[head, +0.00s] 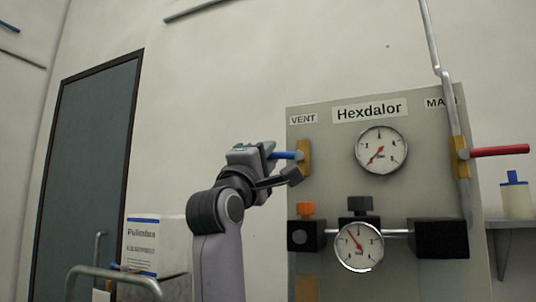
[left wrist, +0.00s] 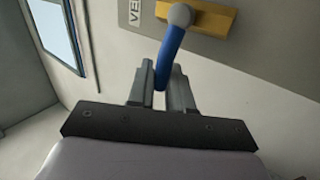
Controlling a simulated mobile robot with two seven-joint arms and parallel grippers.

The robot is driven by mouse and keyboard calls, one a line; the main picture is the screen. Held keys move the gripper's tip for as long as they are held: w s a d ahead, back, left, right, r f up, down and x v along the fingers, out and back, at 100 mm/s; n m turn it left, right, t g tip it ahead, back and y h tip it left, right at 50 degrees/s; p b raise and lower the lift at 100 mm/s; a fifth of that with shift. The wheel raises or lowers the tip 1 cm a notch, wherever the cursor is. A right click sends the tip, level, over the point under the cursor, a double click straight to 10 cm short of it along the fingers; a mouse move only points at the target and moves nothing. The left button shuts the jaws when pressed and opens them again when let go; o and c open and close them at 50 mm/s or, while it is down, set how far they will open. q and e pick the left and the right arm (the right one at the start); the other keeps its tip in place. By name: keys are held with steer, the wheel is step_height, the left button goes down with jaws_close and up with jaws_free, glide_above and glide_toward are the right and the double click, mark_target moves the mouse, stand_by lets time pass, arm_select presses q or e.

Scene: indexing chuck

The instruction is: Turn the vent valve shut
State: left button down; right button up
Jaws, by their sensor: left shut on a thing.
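The vent valve is a blue lever (head: 285,155) on a yellow body (head: 304,158), under the VENT label (head: 303,119) at the panel's left edge. The lever points left, roughly horizontal, in the head view. My left gripper (head: 279,163) is at the lever from the left. In the left wrist view the blue lever (left wrist: 170,52) runs from a grey ball end down between the two fingers of my left gripper (left wrist: 162,85), which is shut on it. The lever's tip is partly hidden between the fingers. My right gripper is not in view.
The grey panel (head: 333,150) carries two gauges, an upper one (head: 381,149) and a lower one (head: 358,246). A red lever (head: 499,151) sticks out at right under the MAIN label. A white box (head: 156,243) and a metal rail (head: 115,276) stand lower left.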

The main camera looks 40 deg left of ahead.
arm_select(q)
steer(key=shift+f+n+y, duration=0.3)
steer(key=shift+n+y, duration=0.3)
steer(key=shift+n, duration=0.1)
steer(key=c, duration=1.2)
jaws_free()
steer(key=b+v, duration=0.2)
steer(key=v, duration=0.5)
steer(key=shift+s+r, duration=0.1)
